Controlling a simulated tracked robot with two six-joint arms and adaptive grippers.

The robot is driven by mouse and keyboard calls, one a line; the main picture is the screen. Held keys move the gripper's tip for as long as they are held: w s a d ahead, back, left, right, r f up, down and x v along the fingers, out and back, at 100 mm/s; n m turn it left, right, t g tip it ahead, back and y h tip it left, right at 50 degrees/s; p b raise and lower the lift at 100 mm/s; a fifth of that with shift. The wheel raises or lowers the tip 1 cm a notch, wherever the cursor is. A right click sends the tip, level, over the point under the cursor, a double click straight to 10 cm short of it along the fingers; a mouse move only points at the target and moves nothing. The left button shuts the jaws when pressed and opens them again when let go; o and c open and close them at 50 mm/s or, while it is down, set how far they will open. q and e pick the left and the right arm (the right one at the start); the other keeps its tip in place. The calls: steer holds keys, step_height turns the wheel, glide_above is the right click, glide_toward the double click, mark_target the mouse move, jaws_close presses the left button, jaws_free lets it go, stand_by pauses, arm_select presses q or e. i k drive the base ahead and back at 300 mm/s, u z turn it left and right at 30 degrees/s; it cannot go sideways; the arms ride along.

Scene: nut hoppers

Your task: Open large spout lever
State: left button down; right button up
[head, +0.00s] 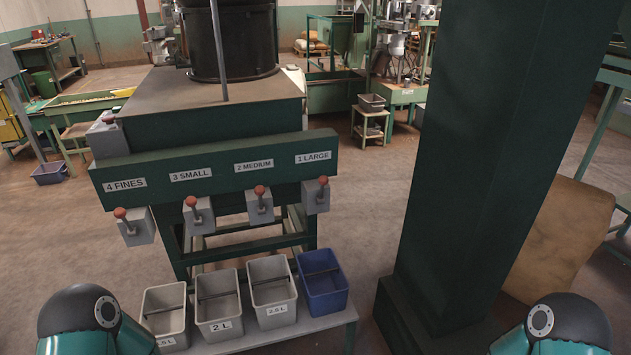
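The lever (323,182) of the large spout has a red-orange knob and sits on a grey box (316,199) at the right end of the green panel. The label "1 LARGE" (313,157) is above it. Similar levers stand under "2 MEDIUM" (259,190), "3 SMALL" (191,202) and "4 FINES" (120,213). Only rounded dark and teal parts of my arms show at the bottom left and bottom right corners. Neither gripper is in view.
Three grey bins (165,309) and a blue bin (322,281) stand on a low bench (268,338) below the spouts. The blue bin is nearest below the large spout. A thick green column (480,140) rises right of the panel. Floor shows between them.

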mark_target(323, 179)
steer(key=i, duration=0.85)
